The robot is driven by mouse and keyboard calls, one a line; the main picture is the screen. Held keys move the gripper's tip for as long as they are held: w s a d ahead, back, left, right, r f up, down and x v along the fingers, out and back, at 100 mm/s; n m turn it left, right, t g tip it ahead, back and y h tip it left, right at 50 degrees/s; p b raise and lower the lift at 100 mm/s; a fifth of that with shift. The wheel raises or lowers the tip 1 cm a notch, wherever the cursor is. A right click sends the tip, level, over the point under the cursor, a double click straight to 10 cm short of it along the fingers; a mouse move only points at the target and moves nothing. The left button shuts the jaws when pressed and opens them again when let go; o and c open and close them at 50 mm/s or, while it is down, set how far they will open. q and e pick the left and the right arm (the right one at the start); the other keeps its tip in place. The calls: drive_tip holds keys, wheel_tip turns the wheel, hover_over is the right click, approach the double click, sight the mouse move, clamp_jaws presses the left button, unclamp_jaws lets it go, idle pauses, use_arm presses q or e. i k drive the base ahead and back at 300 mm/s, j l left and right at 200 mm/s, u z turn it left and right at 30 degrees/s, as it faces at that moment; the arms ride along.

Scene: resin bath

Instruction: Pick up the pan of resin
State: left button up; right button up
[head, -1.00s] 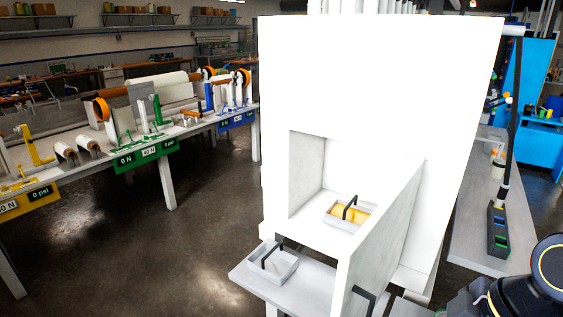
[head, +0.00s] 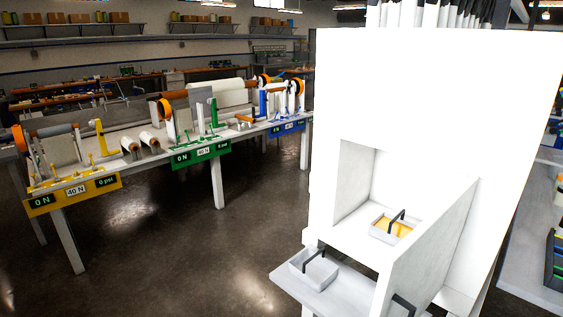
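A small grey pan with yellow-orange resin (head: 393,229) and a black arched handle sits inside the open recess of a tall white cabinet (head: 430,100). A second grey pan (head: 312,271) with a black handle stands on a lower shelf at the cabinet's front left. No yellow shows in this second pan. Neither of my grippers is in view.
A long bench (head: 85,177) with rollers and yellow, green and blue labelled stations runs along the left. Dark floor (head: 190,260) lies free between bench and cabinet. A grey counter (head: 525,250) stands to the right of the cabinet.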

sight(396, 225)
drive_tip(key=l+z, duration=0.2)
drive_tip(key=z, duration=0.95)
drive_tip(key=i+j, duration=0.1)
drive_tip(key=j, duration=2.05)
drive_tip(key=i+j, duration=0.25)
drive_tip(key=i, duration=0.25)
drive_tip(key=i+j, duration=0.25)
drive_tip(key=i, duration=0.3)
drive_tip(key=i+l, duration=0.15)
drive_tip(key=i, duration=0.2)
